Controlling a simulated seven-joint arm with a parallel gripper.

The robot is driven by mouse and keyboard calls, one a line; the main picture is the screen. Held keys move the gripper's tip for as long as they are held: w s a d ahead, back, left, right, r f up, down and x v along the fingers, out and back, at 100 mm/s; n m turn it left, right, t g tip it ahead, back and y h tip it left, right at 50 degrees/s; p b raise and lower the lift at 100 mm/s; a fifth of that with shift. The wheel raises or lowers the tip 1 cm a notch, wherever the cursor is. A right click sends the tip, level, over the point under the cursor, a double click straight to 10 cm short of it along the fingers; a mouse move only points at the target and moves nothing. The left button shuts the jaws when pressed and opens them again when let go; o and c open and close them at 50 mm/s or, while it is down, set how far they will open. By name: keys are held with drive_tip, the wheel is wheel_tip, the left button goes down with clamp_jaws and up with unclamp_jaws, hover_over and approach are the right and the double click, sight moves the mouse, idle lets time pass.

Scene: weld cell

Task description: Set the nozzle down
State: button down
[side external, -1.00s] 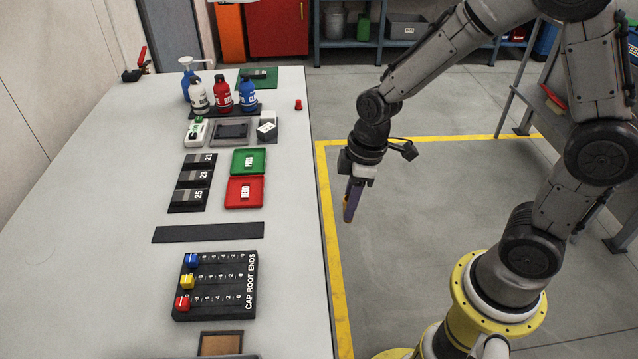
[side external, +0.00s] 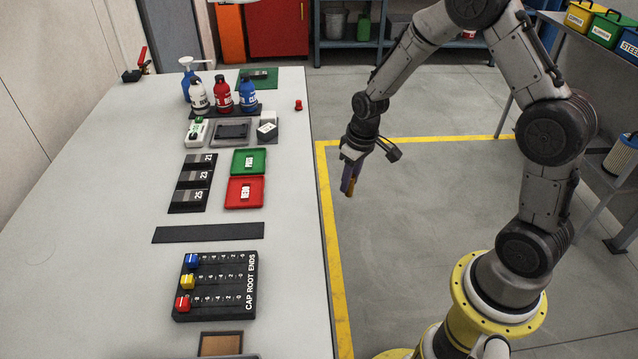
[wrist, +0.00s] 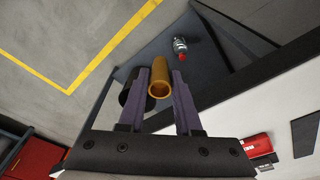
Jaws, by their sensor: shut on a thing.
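My gripper (side external: 351,180) hangs over the floor, just past the right edge of the white table (side external: 90,250). In the wrist view, the two purple fingers of my gripper (wrist: 160,85) are shut on a brass-coloured tubular nozzle (wrist: 159,78). Its open round end faces the wrist camera. In the side view the nozzle is small and partly hidden by the fingers. It is clear of the table. The exact contact between fingers and nozzle is hard to make out.
On the table are a green tray (side external: 261,161), a red tray (side external: 257,193), a dark strip (side external: 208,233) and a black slider board (side external: 228,306). Several bottles (side external: 222,95) stand at the back. A small red cap (side external: 298,105) sits near the right edge.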

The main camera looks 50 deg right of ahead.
idle(0.7)
drive_tip(key=s+a+r+n, duration=0.6)
drive_tip(key=s+a, duration=0.2)
drive_tip(key=a, duration=0.1)
drive_tip(key=s+a+r+n+g+y, duration=0.1)
drive_tip(key=s+a+r+n, duration=0.5)
drive_tip(key=s+a, duration=0.3)
drive_tip(key=s+a+r+n+g, duration=0.1)
drive_tip(key=s+a+r+n, duration=0.5)
drive_tip(key=s+a+n, duration=0.2)
drive_tip(key=shift+s+a+y, duration=0.4)
drive_tip(key=shift+s+a, duration=0.15)
drive_tip(key=shift+a, duration=0.65)
